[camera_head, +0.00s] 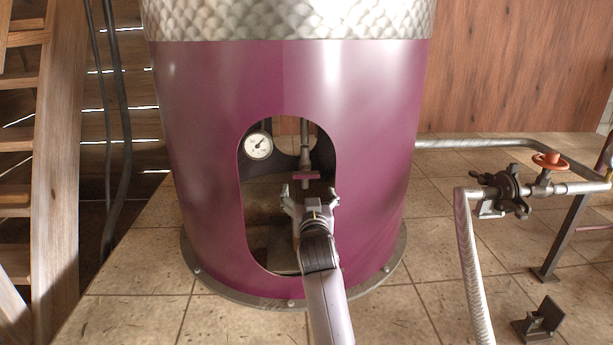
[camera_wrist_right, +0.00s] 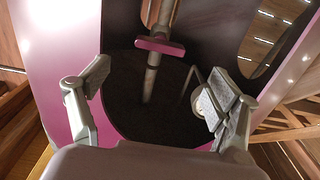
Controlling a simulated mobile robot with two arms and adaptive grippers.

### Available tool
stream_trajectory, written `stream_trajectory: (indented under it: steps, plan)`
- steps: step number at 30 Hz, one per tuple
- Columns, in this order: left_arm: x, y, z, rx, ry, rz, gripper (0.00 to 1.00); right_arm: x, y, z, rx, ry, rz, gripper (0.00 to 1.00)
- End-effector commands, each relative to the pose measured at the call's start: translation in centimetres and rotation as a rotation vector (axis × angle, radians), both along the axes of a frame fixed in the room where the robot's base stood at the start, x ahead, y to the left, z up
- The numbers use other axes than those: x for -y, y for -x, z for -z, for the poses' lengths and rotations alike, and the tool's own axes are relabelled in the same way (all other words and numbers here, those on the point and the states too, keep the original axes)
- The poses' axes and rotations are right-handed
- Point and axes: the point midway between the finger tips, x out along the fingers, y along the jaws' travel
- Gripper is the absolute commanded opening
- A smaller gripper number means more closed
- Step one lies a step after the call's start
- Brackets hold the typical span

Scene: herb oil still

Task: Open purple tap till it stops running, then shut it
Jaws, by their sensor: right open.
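The purple tap (camera_head: 305,176) sits on a thin vertical metal pipe inside the arched opening of the purple still (camera_head: 205,160). Its bar-shaped handle lies crosswise, and it also shows at the top of the right wrist view (camera_wrist_right: 160,46). My right gripper (camera_head: 311,194) reaches into the opening from the front, just below the tap. In the wrist view its two fingers (camera_wrist_right: 156,85) are spread wide with nothing between them. The handle is beyond the fingertips and apart from them. I cannot make out any running liquid. My left gripper is not in view.
A round pressure gauge (camera_head: 258,145) is inside the opening, left of the tap. The opening's rim is close around my right arm. At right, a pipe carries an orange-handled valve (camera_head: 550,160) and a hose (camera_head: 474,265). A wooden stair (camera_head: 55,150) stands at left.

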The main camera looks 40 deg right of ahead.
Motion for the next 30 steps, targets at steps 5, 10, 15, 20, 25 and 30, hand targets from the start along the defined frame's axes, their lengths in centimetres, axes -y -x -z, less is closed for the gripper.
stream_trajectory:
  steps: [5, 10, 15, 20, 25, 30]
  plan:
    - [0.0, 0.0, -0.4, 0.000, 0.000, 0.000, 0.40, 2.2, -3.4, -0.2, 0.000, 0.000, 0.001, 0.83]
    - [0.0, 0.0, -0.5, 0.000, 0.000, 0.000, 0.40, 3.7, -6.0, -0.1, -0.001, -0.001, 0.001, 0.83]
    - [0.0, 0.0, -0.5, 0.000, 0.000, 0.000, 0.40, 4.7, -7.6, 0.0, 0.001, -0.002, 0.000, 0.83]
    - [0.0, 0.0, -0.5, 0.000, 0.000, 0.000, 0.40, 5.1, -8.2, 0.0, 0.000, -0.001, 0.001, 0.83]
    - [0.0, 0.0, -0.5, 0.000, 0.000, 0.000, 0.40, 5.1, -8.2, 0.1, -0.001, -0.001, 0.000, 0.83]
    - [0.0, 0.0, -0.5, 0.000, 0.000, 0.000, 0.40, 5.1, -8.2, 0.1, -0.001, -0.001, 0.000, 0.79]
